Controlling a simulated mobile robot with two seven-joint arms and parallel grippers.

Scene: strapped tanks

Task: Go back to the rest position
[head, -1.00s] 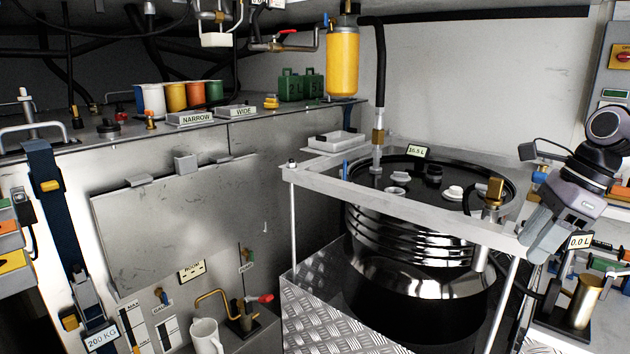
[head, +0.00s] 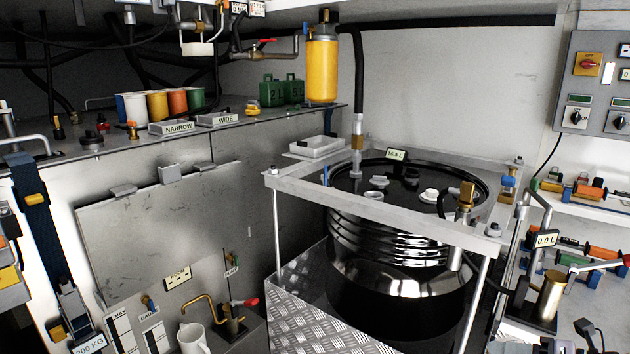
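Neither of my grippers shows in the head view now. The round black tank (head: 400,250) with ribbed, shiny sides stands in a metal frame right of centre. Its small display (head: 396,155) sits at the back of the lid. A black hose with a brass fitting (head: 357,142) runs down to the lid. A brass valve (head: 466,197) stands at the lid's right front.
A steel cabinet (head: 150,220) fills the left, with coloured cups and trays marked NARROW and WIDE on top. A white jug (head: 194,338) stands by a bent brass tap. A control panel (head: 597,85) and shelves of tools are at the right.

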